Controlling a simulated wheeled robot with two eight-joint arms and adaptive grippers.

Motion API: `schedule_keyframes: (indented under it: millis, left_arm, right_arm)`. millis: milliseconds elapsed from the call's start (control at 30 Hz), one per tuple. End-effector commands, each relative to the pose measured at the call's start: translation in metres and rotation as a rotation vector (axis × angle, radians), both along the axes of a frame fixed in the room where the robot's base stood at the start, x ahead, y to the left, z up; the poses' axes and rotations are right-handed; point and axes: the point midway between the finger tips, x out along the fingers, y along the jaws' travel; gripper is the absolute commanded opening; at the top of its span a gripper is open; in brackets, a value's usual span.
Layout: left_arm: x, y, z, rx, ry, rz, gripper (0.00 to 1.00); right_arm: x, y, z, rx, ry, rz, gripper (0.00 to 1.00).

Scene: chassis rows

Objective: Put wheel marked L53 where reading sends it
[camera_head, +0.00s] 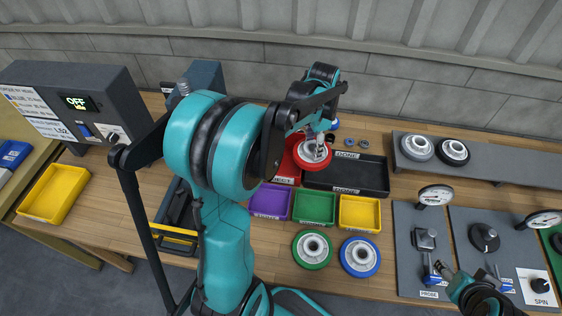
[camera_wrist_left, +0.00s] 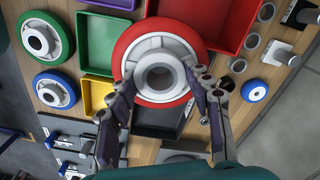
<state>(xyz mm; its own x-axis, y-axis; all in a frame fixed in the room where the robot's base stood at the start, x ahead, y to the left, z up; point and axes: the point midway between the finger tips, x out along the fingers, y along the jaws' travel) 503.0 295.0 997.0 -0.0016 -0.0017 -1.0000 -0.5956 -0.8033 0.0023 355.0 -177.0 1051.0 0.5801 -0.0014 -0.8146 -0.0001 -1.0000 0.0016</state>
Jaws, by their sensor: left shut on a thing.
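A red-rimmed wheel with a pale hub (camera_head: 311,155) is held by my left gripper (camera_head: 319,138) over the edge between the red tray and the black DONE tray. In the left wrist view, the fingers (camera_wrist_left: 158,88) close on the hub of this red wheel (camera_wrist_left: 158,45). No L53 mark is readable on it. A green wheel (camera_head: 312,250) and a blue wheel (camera_head: 360,257) lie on the table in front of the trays. My right gripper (camera_head: 482,290) shows only partly at the lower right, and its jaws are unclear.
The black DONE tray (camera_head: 372,178) lies right of the red tray (camera_head: 283,172). Purple (camera_head: 270,203), green (camera_head: 314,208) and yellow (camera_head: 359,213) trays stand in front. A grey box with an OFF display (camera_head: 76,101) is at left. Gauge panels (camera_head: 420,235) stand at right.

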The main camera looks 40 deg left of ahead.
Motion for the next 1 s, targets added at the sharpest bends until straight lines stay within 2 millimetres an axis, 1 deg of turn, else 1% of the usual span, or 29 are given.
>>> schedule_keyframes:
  millis: [33,100,200,300,400,533,567,667,900,1000]
  left_arm:
    - [0.000,0.019,0.008,0.000,0.000,-0.069,0.05]
    - [0.000,0.041,0.017,0.000,0.000,-0.189,0.05]
    - [-0.002,0.070,0.029,-0.001,-0.001,-0.343,0.05]
    - [-0.006,0.093,0.038,-0.001,-0.001,-0.466,0.05]
    - [-0.009,0.108,0.045,-0.001,-0.001,-0.554,0.05]
    - [-0.011,0.117,0.045,-0.001,-0.001,-0.614,0.05]
    - [-0.011,0.118,0.042,-0.001,-0.001,-0.621,0.05]
    - [-0.011,0.119,0.022,-0.001,-0.001,-0.629,0.05]
    - [-0.011,0.118,-0.045,-0.001,-0.001,-0.628,0.05]
    - [-0.011,0.118,-0.066,-0.001,-0.001,-0.628,0.05]
  right_arm:
    - [0.000,0.000,0.002,0.000,0.000,0.000,0.56]
    - [0.000,0.000,0.003,0.000,0.000,0.000,0.56]
    - [0.000,0.000,0.005,0.000,0.000,0.000,0.56]
    - [0.000,0.000,0.006,0.000,0.000,0.000,0.56]
    - [0.000,0.000,0.007,0.000,0.000,0.000,0.56]
    - [0.000,0.000,0.006,0.000,0.000,0.000,0.56]
    - [0.000,0.000,0.005,0.000,0.000,0.000,0.56]
    - [0.000,0.000,-0.002,0.000,0.000,0.000,0.56]
    - [0.000,0.000,-0.024,0.000,0.000,0.000,0.56]
    - [0.000,0.000,-0.031,0.000,0.000,0.000,0.56]
